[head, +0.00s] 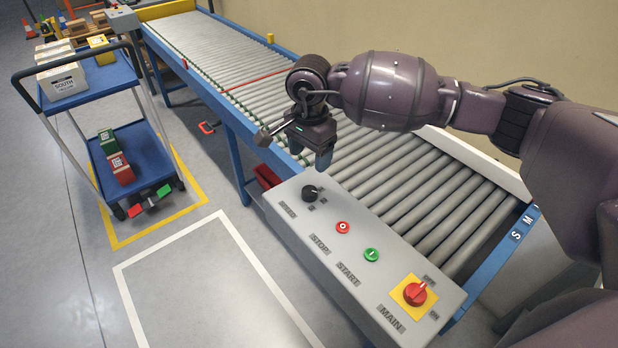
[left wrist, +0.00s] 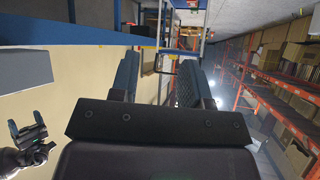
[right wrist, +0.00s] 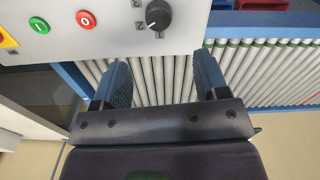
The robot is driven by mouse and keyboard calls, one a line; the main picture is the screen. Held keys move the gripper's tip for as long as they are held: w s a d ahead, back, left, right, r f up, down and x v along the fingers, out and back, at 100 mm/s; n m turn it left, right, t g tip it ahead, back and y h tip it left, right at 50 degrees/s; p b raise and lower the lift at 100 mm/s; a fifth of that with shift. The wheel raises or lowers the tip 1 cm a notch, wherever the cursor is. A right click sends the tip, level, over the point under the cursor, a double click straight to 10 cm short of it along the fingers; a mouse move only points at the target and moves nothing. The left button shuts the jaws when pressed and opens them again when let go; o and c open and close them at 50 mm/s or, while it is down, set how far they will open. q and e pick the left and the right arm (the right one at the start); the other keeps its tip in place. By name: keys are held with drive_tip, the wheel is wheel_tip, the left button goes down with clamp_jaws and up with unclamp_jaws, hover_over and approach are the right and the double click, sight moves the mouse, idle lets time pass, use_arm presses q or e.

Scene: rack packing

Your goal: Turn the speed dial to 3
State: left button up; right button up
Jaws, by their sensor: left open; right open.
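The black speed dial (head: 310,192) stands at the far left end of the grey control panel (head: 330,262), with small marks around it that are too small to read for certain. In the right wrist view the dial (right wrist: 158,14) shows a white pointer line. My right gripper (head: 312,158) is open and empty, above the rollers just beyond the panel's dial end; the dial lies ahead between its fingers (right wrist: 160,75) in the right wrist view, apart from them. My left gripper (left wrist: 158,75) is open and empty, facing shelving; it does not show in the head view.
A red STOP button (head: 342,227), a green START button (head: 371,255) and a red MAIN switch (head: 415,294) on a yellow plate share the panel. The roller conveyor (head: 390,170) runs behind. A blue cart (head: 92,82) with boxes stands left.

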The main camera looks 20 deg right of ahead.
sight(310, 190)
wheel_tip(310, 190, down, 10)
drive_tip(key=shift+s+f+b, duration=0.15)
drive_tip(key=shift+f+b, duration=0.05)
drive_tip(key=shift+b, duration=0.1)
idle(0.3)
drive_tip(key=c, duration=0.9)
